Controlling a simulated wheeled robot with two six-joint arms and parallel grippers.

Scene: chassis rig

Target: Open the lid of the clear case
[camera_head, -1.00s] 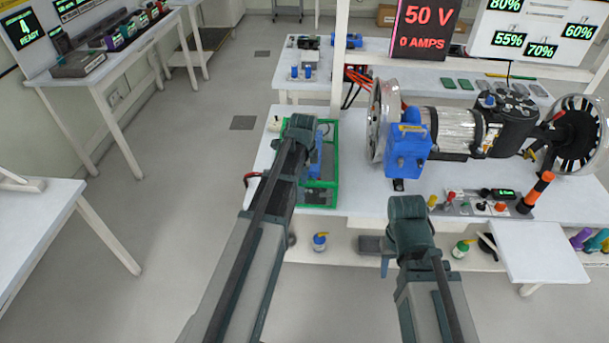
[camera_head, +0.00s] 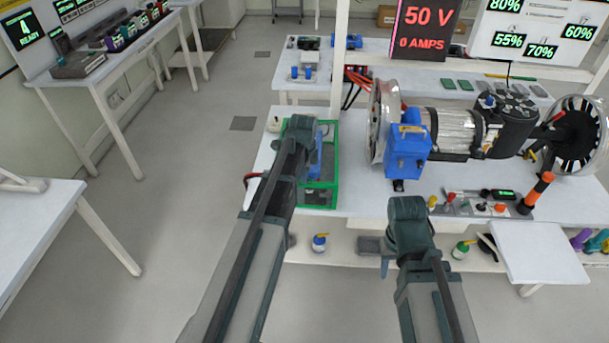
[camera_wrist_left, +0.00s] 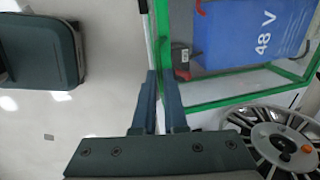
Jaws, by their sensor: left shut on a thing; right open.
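The clear case (camera_head: 329,196) has green edges and stands at the left end of the workbench. A blue 48 V battery (camera_wrist_left: 250,35) shows inside it in the left wrist view. My left gripper (camera_wrist_left: 160,78) is at the left green edge of the case (camera_wrist_left: 225,97), its fingers shut on what appears to be the lid's edge. The fingertips are partly hidden, and my left arm covers part of the case in the head view. I cannot tell how far the lid is raised. My right gripper (camera_head: 385,267) is open and empty at the bench's front edge.
A blue unit (camera_head: 407,152) and a silver motor (camera_head: 452,128) stand right of the case on the workbench (camera_head: 362,203). A tool strip (camera_head: 475,207) lies nearer the front. A lower shelf (camera_head: 335,257) holds small bottles. The floor left of the bench is clear.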

